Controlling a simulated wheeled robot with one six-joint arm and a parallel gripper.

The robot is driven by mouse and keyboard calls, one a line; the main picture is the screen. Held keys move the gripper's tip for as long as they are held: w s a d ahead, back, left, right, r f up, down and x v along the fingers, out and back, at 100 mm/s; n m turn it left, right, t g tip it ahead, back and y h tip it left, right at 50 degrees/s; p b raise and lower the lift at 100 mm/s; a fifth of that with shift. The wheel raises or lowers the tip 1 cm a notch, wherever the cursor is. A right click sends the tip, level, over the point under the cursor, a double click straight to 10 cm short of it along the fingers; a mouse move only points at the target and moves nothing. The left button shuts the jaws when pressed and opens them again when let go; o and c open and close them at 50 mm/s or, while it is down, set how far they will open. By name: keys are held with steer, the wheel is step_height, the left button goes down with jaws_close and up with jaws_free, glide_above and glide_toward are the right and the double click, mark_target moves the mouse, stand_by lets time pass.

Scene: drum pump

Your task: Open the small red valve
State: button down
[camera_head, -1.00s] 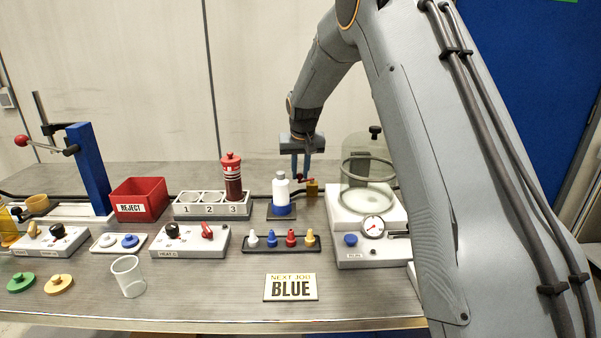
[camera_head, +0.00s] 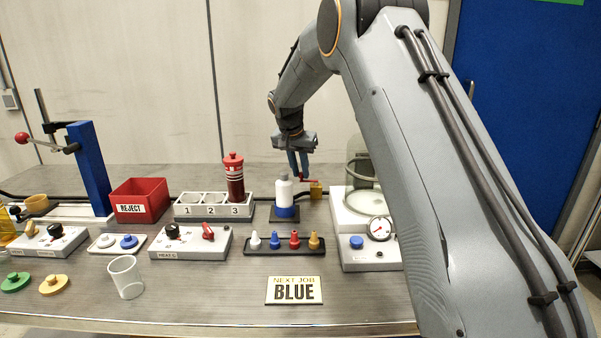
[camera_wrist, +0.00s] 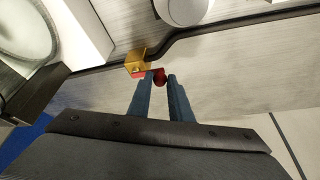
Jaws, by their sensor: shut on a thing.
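The small red valve has a red handle (camera_wrist: 159,76) and a brass-yellow body (camera_wrist: 136,62) on a dark pipe along the back of the bench. In the head view, the brass body (camera_head: 316,188) is just right of the white bottle with a blue base. My gripper (camera_head: 302,178) reaches it from above, tilted, with its hand up and to the left of the fingertips. In the wrist view, the two blue fingers (camera_wrist: 160,80) are shut on the red handle, which shows at and between their tips. The fingers partly hide the handle.
The white bottle (camera_head: 284,190) stands close left of the valve. A white unit with a glass dome and gauge (camera_head: 379,228) is close on the right, partly behind my arm. A tray of coloured pegs (camera_head: 284,252) lies in front.

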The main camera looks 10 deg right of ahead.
stand_by(0.3)
steer(key=c, duration=1.6)
jaws_free()
steer(key=shift+b+v, duration=0.6)
steer(key=shift+v, duration=3.3)
steer(key=shift+s, duration=0.1)
